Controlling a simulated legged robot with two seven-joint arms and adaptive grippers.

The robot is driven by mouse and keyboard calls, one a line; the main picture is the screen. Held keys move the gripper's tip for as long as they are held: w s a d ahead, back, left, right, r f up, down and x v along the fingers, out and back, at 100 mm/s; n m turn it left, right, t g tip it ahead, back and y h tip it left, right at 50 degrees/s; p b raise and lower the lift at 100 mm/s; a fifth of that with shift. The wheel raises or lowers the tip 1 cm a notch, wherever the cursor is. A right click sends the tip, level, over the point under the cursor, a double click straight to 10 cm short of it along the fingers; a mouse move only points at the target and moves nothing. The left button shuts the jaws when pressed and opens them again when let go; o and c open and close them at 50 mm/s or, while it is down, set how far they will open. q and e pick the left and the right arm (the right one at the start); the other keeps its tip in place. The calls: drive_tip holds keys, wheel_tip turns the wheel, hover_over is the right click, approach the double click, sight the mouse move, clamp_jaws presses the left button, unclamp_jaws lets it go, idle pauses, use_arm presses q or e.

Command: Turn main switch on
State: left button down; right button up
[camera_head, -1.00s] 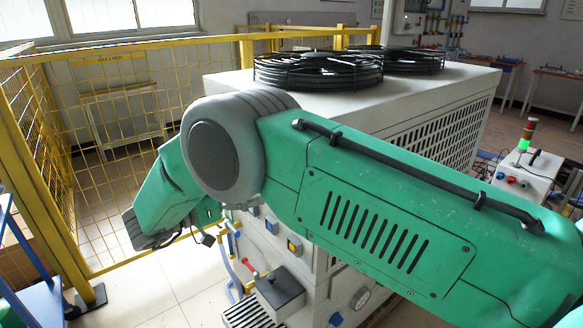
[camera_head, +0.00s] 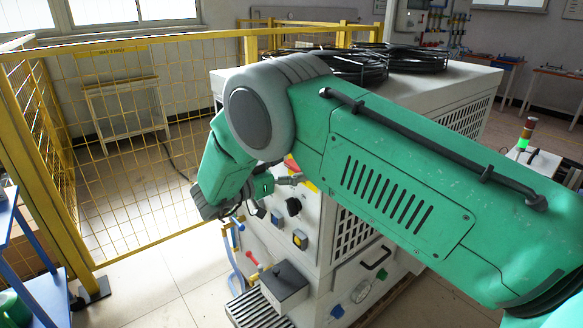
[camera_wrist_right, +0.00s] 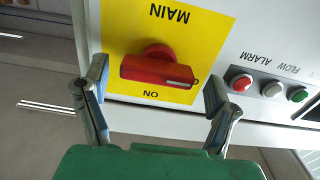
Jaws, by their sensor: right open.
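The red main switch (camera_wrist_right: 158,68) is a rotary knob on a yellow plate (camera_wrist_right: 125,35) in the right wrist view, where the lettering appears upside down. Its bar lies nearly horizontal, with a pale mark at its right end; the ON label is below the knob in the picture. My right gripper (camera_wrist_right: 155,90) is open, with one finger on each side of the knob and nothing held. In the head view my right gripper (camera_head: 289,181) is beside the cabinet front, next to the partly hidden yellow plate (camera_head: 305,178). My left gripper is out of view.
A black knob (camera_head: 293,206) sits near the gripper; red, white and green buttons (camera_wrist_right: 270,89) are right of the switch. Yellow mesh fencing (camera_head: 120,180) stands at left.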

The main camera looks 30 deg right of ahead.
drive_tip(key=shift+a, duration=0.15)
drive_tip(key=shift+c, duration=1.2)
drive_tip(key=c, duration=0.6)
drive_tip(key=shift+s+d, duration=0.1)
drive_tip(key=shift+d, duration=0.2)
drive_tip(key=c, duration=0.3)
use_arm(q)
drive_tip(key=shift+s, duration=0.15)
use_arm(e)
drive_tip(key=shift+d, duration=0.45)
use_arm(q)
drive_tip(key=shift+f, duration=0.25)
use_arm(e)
drive_tip(key=shift+f+m, duration=0.1)
drive_tip(key=shift+m, duration=0.3)
drive_tip(key=m+b, duration=0.3)
drive_tip(key=m, duration=0.2)
drive_tip(key=shift+a+f+b, duration=0.1)
drive_tip(key=shift+b, duration=0.25)
use_arm(q)
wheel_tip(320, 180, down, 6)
drive_tip(key=b, duration=0.3)
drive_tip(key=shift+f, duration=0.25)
use_arm(e)
drive_tip(key=m, duration=0.5)
drive_tip(key=shift+m, duration=0.4)
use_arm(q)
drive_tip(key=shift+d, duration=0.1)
